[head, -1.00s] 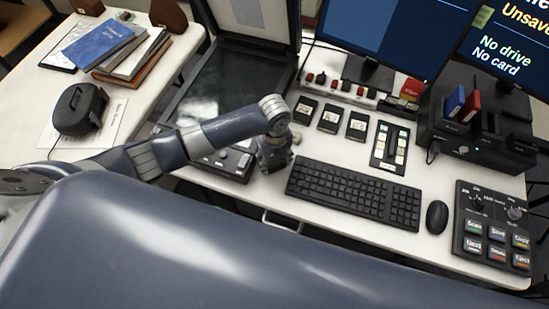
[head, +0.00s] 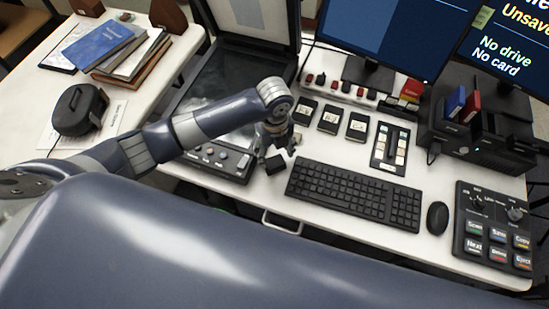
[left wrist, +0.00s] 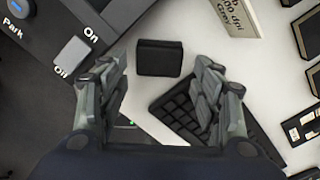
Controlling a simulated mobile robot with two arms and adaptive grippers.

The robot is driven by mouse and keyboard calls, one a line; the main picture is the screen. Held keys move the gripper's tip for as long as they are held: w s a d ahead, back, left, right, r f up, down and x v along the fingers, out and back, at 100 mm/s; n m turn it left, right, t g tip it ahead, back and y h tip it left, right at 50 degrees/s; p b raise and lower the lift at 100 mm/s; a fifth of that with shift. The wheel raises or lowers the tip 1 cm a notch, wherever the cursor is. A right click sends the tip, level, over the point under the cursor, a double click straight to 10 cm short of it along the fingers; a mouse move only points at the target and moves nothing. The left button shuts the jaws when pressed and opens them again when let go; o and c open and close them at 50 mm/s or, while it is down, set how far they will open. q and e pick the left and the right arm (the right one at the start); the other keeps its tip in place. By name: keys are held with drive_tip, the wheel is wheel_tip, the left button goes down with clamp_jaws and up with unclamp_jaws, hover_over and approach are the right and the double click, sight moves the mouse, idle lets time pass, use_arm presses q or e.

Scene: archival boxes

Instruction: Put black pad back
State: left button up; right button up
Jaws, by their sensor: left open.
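The black pad (head: 275,164), a small dark block, lies on the white desk between the scanner's control panel and the keyboard. It also shows in the left wrist view (left wrist: 160,58), just beyond the fingertips and between their lines. My left gripper (head: 278,148) is above and just behind the pad in the head view. In the left wrist view my left gripper (left wrist: 161,72) has its fingers spread wide, with nothing held between them. My right gripper is not in view.
The keyboard (head: 350,194) is close to the right of the pad. The scanner control panel (head: 218,158) is close on its left. Three black cards (head: 331,118) lie behind. A mouse (head: 437,217) and button box (head: 492,232) are farther right.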

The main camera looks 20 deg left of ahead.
sight(275, 162)
use_arm(q)
wheel_tip(275, 162, up, 7)
drive_tip(key=shift+f, duration=0.2)
drive_tip(key=shift+s, duration=0.1)
idle(0.5)
